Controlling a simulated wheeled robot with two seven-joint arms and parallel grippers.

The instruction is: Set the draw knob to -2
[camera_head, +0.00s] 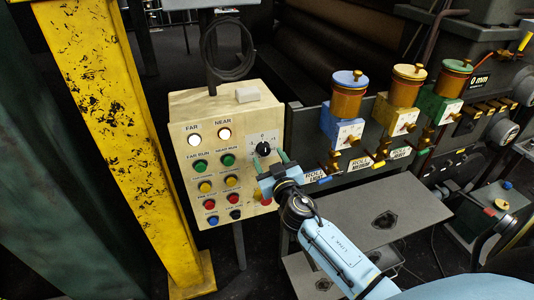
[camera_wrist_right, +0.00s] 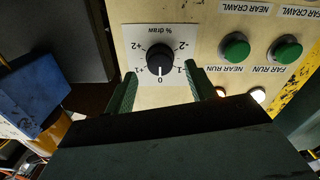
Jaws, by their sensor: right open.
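The draw knob (camera_head: 263,148) is a black round knob on a white dial plate on the beige control panel. In the right wrist view, which sees the panel upside down, the knob (camera_wrist_right: 160,61) has its white pointer line at 0. The plate reads "% draw", with -1 and -2 on the right there and +1 and +2 on the left. My right gripper (camera_head: 270,160) is open, its green fingers just in front of the panel by the knob. In the wrist view the fingertips (camera_wrist_right: 161,80) stand apart at the knob's lower sides, not closed on it. My left gripper is not in view.
Green run buttons (camera_wrist_right: 235,49), lit lamps (camera_head: 224,133) and yellow, red and dark buttons share the panel. A yellow post (camera_head: 105,110) stands left of it. Oil cups on coloured blocks (camera_head: 342,128) and a grey plate (camera_head: 400,207) lie to the right.

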